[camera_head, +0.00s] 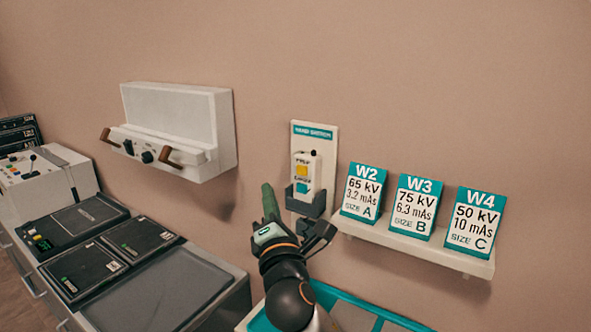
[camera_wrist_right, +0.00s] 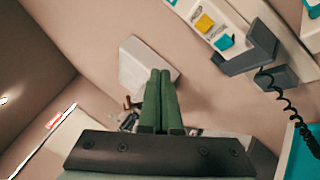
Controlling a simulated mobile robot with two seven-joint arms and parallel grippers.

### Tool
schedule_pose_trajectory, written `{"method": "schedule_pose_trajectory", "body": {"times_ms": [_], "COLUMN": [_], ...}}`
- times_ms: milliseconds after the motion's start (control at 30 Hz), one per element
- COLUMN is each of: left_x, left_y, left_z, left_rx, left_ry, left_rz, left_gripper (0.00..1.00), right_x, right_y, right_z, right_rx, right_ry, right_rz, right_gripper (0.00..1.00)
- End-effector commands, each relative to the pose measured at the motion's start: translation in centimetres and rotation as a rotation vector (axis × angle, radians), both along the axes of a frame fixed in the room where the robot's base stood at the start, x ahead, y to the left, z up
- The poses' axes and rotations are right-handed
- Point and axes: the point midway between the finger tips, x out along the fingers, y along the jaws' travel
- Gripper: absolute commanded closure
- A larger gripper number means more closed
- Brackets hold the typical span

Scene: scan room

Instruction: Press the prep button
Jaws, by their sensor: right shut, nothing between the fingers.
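The hand switch (camera_head: 314,170) is a white handset in a dark grey holder (camera_head: 307,202) on a white wall plate with a teal label. Its yellow prep button (camera_head: 302,170) sits above a teal button (camera_head: 303,187). In the right wrist view the yellow button (camera_wrist_right: 204,23) and teal button (camera_wrist_right: 224,42) show at the upper right. My right gripper (camera_head: 267,188) has green fingers, shut and empty, just left of and below the handset in the picture. Its fingertips (camera_wrist_right: 160,73) also show in the wrist view, apart from the button. My left gripper is out of view.
A small shelf (camera_head: 440,254) with several teal-and-white cards (camera_head: 416,207) is right of the switch. A white wall unit (camera_head: 178,125) with brown handles hangs to the left. A counter (camera_head: 215,275) with dark panels and a console (camera_head: 45,180) stands below. A coiled black cord (camera_wrist_right: 290,108) hangs from the holder.

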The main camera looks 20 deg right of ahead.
Motion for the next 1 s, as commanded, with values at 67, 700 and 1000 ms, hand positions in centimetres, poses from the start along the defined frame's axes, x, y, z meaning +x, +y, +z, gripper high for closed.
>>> {"method": "schedule_pose_trajectory", "body": {"times_ms": [67,700,1000], "left_x": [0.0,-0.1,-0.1], "left_y": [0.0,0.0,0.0], "left_z": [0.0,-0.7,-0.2], "left_rx": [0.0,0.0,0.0], "left_ry": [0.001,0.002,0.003], "left_rz": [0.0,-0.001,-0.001], "left_gripper": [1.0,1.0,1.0], "right_x": [0.0,3.6,5.2], "right_y": [0.0,-4.7,-6.7], "right_z": [0.0,-0.1,0.0], "right_rx": [0.001,0.0,0.003], "right_ry": [0.0,0.001,0.001], "right_rz": [0.001,-0.001,0.001], "right_gripper": [1.0,1.0,1.0]}}
